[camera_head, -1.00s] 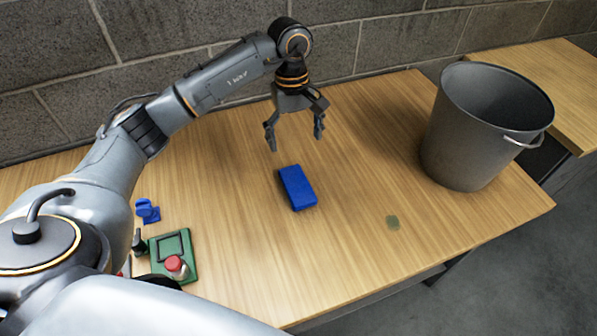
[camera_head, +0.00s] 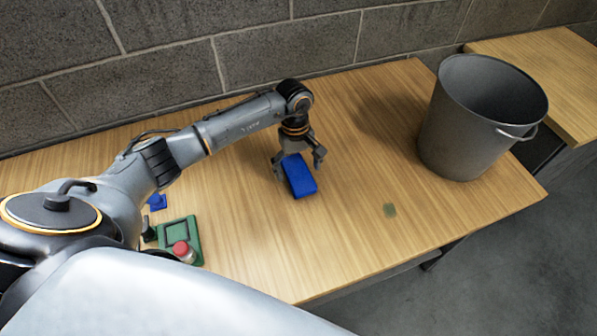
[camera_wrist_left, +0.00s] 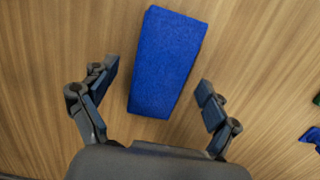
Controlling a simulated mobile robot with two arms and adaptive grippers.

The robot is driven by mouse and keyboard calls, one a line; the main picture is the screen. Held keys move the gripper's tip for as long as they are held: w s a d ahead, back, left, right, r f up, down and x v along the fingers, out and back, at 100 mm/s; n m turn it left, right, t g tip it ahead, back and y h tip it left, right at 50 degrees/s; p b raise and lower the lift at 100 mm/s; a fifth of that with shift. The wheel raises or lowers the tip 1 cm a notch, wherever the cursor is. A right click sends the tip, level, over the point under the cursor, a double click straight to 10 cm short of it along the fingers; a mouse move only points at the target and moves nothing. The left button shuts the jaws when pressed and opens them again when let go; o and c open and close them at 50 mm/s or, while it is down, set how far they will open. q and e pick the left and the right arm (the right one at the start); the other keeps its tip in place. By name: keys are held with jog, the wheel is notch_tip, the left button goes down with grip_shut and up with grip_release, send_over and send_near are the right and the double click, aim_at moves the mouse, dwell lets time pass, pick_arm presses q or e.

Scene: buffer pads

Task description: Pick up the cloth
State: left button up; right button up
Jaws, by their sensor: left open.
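The cloth is a blue folded block (camera_head: 299,176) on the wooden table in the head view. In the left wrist view the cloth (camera_wrist_left: 166,62) lies ahead of and partly between the fingers, with a gap on each side. My left gripper (camera_head: 300,166) is low over the table at the cloth, its fingers spread to either side. It is open and empty in the left wrist view (camera_wrist_left: 158,95). Whether the fingertips touch the table cannot be told. My right gripper is not in view.
A grey metal bucket (camera_head: 470,150) stands at the table's right. A green device with a red knob (camera_head: 183,240) and a small blue item (camera_head: 157,202) sit at the left. A block wall is behind.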

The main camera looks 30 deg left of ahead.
pick_arm(q)
jog(key=c, duration=1.2)
jog(key=shift+r, duration=0.25)
notch_tip(320, 180, up, 2)
jog(key=shift+w+r+b, duration=0.1)
jog(key=shift+w+b, duration=0.05)
jog(key=shift+b, duration=0.8)
jog(key=w+d+r+b, duration=0.1)
jog(key=d+r, duration=0.2)
jog(key=d, duration=0.1)
jog(key=w+d+r+b, duration=0.1)
jog(key=d+r, duration=0.3)
jog(key=d, duration=0.1)
jog(key=w+d+r+b, duration=0.2)
jog(key=d+r, duration=0.1)
jog(key=d, duration=0.1)
jog(key=shift+d+r, duration=0.15)
jog(key=shift+d, duration=0.05)
